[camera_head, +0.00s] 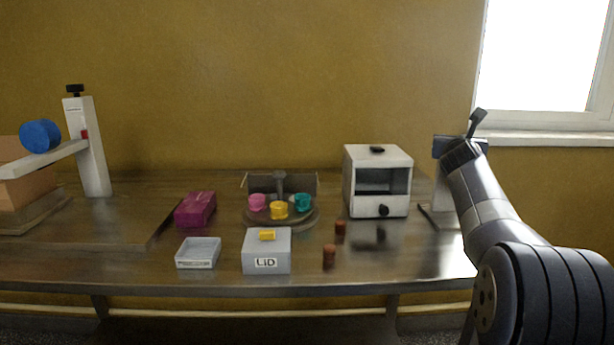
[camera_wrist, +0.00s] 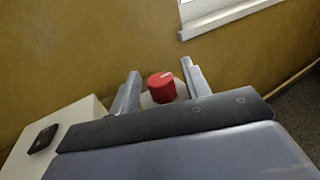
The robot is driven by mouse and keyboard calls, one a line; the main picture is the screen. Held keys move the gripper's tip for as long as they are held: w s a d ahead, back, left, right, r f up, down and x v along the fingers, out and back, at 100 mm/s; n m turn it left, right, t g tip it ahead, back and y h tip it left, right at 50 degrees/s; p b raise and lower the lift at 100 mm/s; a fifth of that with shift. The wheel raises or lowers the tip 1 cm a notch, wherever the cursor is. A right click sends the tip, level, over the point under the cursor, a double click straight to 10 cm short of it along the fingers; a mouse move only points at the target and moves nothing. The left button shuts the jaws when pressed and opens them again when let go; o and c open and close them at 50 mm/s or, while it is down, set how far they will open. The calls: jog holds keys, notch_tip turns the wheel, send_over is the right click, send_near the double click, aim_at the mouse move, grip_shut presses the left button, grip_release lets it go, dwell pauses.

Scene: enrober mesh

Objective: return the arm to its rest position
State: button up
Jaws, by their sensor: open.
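My gripper (camera_wrist: 160,68) is open, with its two fingers apart in the wrist view. A red knob (camera_wrist: 161,87) on a pale round part shows between the fingers, and I see no contact with it. In the head view my arm rises at the right side, bent, with its gripper end (camera_head: 462,145) high beside the white cabinet (camera_head: 378,158). Nothing is visibly held. The fingers are hard to make out in the head view.
The metal table carries a grey LID box (camera_head: 266,252), a shallow tray (camera_head: 198,253), a magenta box (camera_head: 195,209), a turntable (camera_head: 280,220) with coloured cups, and two brown cylinders (camera_head: 330,256). A white post (camera_head: 88,150) stands left. A window (camera_head: 545,60) is at upper right.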

jog(key=shift+d+r+n+t+y+p, duration=0.15)
jog(key=shift+n+y+p, duration=0.2)
jog(key=shift+p, duration=0.95)
jog(key=shift+a+n+t+y+p, duration=0.15)
jog(key=shift+y+p, duration=0.3)
jog(key=shift+p, duration=0.8)
jog(key=shift+d+r+n+t+y+p, duration=0.1)
jog(key=shift+n+y+p, duration=0.25)
jog(key=shift+p, duration=0.95)
jog(key=shift+f+y+p, duration=0.2)
jog(key=shift+y+p, duration=0.15)
jog(key=shift+p, duration=0.6)
jog(key=shift+n, duration=0.25)
